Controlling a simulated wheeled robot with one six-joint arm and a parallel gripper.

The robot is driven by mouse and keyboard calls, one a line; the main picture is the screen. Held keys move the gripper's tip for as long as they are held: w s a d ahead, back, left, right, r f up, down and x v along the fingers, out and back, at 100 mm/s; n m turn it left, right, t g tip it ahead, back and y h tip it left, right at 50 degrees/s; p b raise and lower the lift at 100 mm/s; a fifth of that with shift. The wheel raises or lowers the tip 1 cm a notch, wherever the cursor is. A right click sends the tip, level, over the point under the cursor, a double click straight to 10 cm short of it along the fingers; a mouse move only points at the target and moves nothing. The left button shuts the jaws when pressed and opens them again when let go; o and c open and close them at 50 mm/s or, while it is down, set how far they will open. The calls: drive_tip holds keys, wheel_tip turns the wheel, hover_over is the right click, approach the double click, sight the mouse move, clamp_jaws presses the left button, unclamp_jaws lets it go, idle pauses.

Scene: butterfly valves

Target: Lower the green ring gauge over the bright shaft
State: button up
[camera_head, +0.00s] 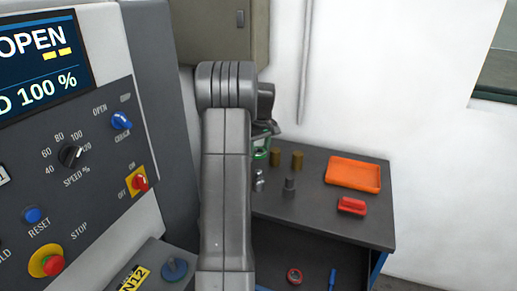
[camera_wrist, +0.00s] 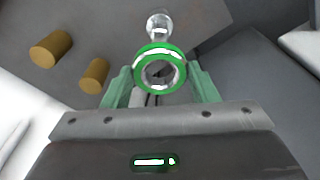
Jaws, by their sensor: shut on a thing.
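The green ring gauge (camera_wrist: 137,72) is held between the two pale green fingers of my gripper (camera_wrist: 161,78), which is shut on it. In the head view the green ring (camera_head: 261,154) is partly hidden by my arm, with the gripper above the bench's left part. The bright shaft (camera_head: 259,181) stands upright on the bench, nearer the camera than the ring. In the wrist view the bright shaft (camera_wrist: 159,24) shows just beyond the ring's far rim. The ring's bore is off to one side of it, and the shaft is not seen passing through.
A dark grey shaft (camera_head: 289,187) stands right of the bright one. Two brass cylinders (camera_head: 275,157) (camera_head: 297,160) stand behind. An orange tray (camera_head: 353,174) and a red block (camera_head: 351,206) lie to the right on the dark bench (camera_head: 325,220). A control panel (camera_head: 90,150) stands left.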

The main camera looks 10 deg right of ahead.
sight(259, 171)
drive_tip(key=shift+s+f+b, duration=0.2)
drive_tip(key=shift+f+b, duration=2.35)
drive_tip(key=shift+f, duration=0.6)
drive_tip(key=shift+f+b, duration=0.4)
drive_tip(key=shift+f, duration=0.55)
drive_tip(key=shift+w+f+b, duration=0.1)
drive_tip(key=shift+f+b, duration=0.65)
drive_tip(key=shift+f, duration=0.8)
drive_tip(key=o, duration=1.3)
drive_tip(key=shift+r, duration=0.1)
drive_tip(key=r, duration=0.4)
drive_tip(key=s+r, duration=0.1)
drive_tip(key=r, duration=0.4)
drive_tip(key=r+b, duration=0.1)
drive_tip(key=r, duration=0.3)
drive_tip(key=shift+s+d+r, duration=0.3)
